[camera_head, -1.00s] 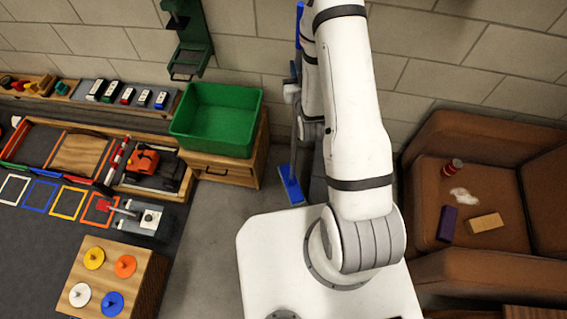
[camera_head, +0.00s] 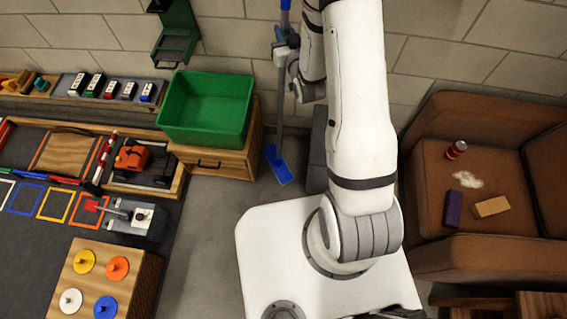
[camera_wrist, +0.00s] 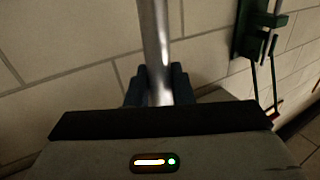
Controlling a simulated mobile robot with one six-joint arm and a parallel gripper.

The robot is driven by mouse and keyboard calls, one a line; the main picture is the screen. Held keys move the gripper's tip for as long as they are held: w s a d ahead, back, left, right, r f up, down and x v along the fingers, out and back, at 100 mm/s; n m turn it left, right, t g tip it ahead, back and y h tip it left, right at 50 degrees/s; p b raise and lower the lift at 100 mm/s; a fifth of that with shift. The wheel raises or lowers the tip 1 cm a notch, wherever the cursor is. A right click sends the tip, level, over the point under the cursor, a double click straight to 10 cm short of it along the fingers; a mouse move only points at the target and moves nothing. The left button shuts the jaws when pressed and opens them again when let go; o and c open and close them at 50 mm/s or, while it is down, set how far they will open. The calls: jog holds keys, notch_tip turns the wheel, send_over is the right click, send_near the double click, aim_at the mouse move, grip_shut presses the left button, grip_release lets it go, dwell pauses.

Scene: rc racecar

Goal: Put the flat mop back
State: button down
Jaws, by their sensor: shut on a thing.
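The flat mop has a blue head (camera_head: 278,165), a grey pole and a blue handle top. It stands about upright in front of the block wall, right of the wooden cabinet. My gripper (camera_head: 283,47) is shut on the pole in its upper part. In the wrist view, the dark fingers (camera_wrist: 159,84) close around the shiny grey pole. I cannot tell whether the head touches the floor. A green wall bracket (camera_head: 176,32) hangs to the left, above the green bin; it also shows at the right of the wrist view (camera_wrist: 254,30).
The green bin (camera_head: 206,107) sits on the wooden cabinet (camera_head: 222,163) close left of the mop. A dark upright box shape stands right of the mop head. A brown sofa (camera_head: 470,170) is at the right. Grey floor is bare left of my base.

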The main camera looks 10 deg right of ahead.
jog(key=w+n+y+b, duration=0.1)
jog(key=w+b, duration=0.2)
jog(key=b, duration=0.1)
jog(key=shift+f, duration=0.1)
jog(key=shift+w+d+r+n+g+y+b, duration=0.1)
jog(key=shift+w+d+r+n+y+b, duration=0.35)
jog(key=shift+b, duration=1.1)
jog(key=shift+w+a+r+g+y+b, duration=0.1)
jog(key=shift+w+r+y+b, duration=0.4)
jog(key=shift+b, duration=1.1)
jog(key=shift+w+d+r+n+g+y+b, duration=0.2)
jog(key=shift+w+r+b, duration=0.5)
jog(key=shift+b, duration=0.85)
notch_tip(320, 180, down, 10)
jog(key=shift+b, duration=0.3)
jog(key=shift+w+f, duration=0.1)
jog(key=shift+f, duration=0.1)
jog(key=c, duration=1.3)
grip_release()
